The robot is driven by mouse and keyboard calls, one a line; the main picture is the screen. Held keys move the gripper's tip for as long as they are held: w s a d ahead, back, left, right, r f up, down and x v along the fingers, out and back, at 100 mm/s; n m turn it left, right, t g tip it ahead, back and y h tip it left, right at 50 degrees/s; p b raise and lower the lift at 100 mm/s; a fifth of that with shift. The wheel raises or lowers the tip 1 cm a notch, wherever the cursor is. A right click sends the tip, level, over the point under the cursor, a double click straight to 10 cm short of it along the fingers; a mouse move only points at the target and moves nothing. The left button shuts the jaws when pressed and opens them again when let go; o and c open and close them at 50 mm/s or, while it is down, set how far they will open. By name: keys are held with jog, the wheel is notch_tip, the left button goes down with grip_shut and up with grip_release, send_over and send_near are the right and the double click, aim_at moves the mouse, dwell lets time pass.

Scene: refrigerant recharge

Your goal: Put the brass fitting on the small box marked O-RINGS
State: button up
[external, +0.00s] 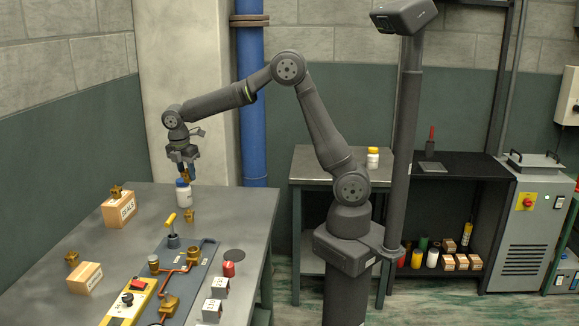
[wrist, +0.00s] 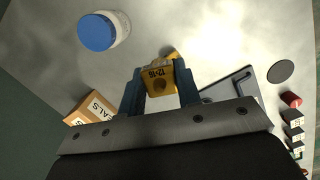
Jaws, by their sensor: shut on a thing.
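My gripper (external: 187,172) is above the far part of the workbench, by a white bottle with a blue cap. In the wrist view its blue fingers (wrist: 160,92) are shut on a brass fitting (wrist: 168,78) with dark marking on its face. A cardboard box (external: 86,278) stands at the table's left front; its label is too small to read for certain. A brass fitting (external: 72,258) is at that box's back left corner.
The white bottle (external: 184,195) stands just below my gripper. Another brass piece (external: 190,215) is on the table near it. A grey panel (external: 200,262) with a yellow-handled valve, pipes and brass parts fills the middle. A red cap (external: 228,269) and small labelled blocks (external: 216,288) are at right.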

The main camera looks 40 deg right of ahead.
jog(key=s+a+r+n+t+y, duration=0.1)
jog(key=a+r+n, duration=0.1)
jog(key=a+n, duration=1.2)
jog(key=n+y, duration=0.2)
jog(key=n, duration=0.6)
send_over(88, 264)
jog(key=shift+g, duration=0.3)
notch_tip(88, 264, down, 7)
jog(key=shift+s+d+r, duration=0.15)
jog(key=shift+f, duration=2.05)
jog(key=shift+f, duration=0.15)
jog(key=o, duration=1)
jog(key=r, duration=0.4)
jog(key=s+r, duration=0.1)
jog(key=r, duration=0.3)
jog(key=d+r, duration=0.1)
jog(key=r, duration=0.3)
jog(key=shift+s+d+r, duration=0.1)
jog(key=shift+s, duration=0.05)
